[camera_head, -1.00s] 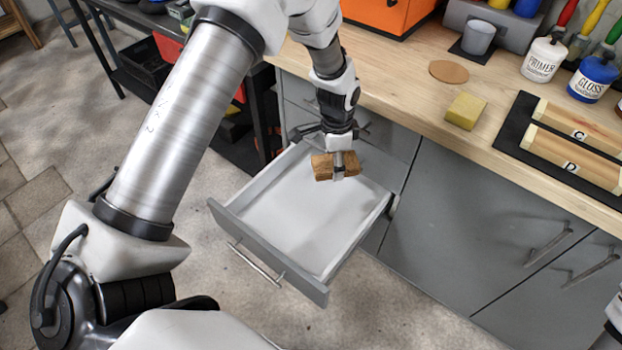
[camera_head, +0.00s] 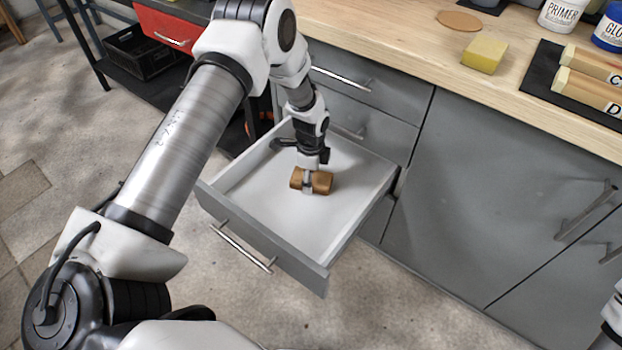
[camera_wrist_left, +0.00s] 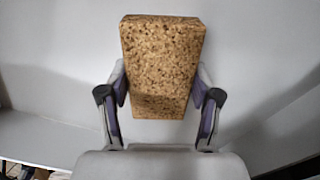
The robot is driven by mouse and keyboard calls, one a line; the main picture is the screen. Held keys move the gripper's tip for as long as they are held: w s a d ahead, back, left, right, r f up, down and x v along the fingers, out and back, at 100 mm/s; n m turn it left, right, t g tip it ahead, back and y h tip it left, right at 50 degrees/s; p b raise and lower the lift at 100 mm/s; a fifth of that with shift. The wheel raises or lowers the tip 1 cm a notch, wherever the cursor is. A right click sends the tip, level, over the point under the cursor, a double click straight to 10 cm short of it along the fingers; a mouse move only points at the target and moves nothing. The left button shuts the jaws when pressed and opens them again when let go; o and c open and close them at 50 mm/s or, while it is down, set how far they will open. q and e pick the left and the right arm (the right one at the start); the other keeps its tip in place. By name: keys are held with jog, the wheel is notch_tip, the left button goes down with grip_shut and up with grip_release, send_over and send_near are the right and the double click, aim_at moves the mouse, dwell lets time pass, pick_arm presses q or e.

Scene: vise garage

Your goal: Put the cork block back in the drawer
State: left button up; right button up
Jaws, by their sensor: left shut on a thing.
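The cork block (camera_head: 321,182) is brown and speckled. My left gripper (camera_head: 308,180) is shut on it, with one finger on each side of the block. In the left wrist view the cork block (camera_wrist_left: 162,65) stands between the two fingers of my left gripper (camera_wrist_left: 160,105). The grey drawer (camera_head: 262,238) is pulled out and has a pale, otherwise empty inside. The block is over or inside the drawer, within its walls; I cannot tell whether it touches the bottom. Of my right arm only a piece shows at the lower right edge; its gripper is out of view.
Closed grey cabinet doors (camera_head: 490,190) stand right of the drawer. A dark shelf unit is at the left.

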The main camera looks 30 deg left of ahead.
pick_arm(q)
jog(key=o, duration=1.3)
jog(key=shift+f, duration=0.1)
jog(key=shift+r, duration=0.3)
notch_tip(320, 180, up, 12)
jog(key=p, duration=0.2)
jog(key=shift+p, duration=0.3)
jog(key=shift+f, duration=0.1)
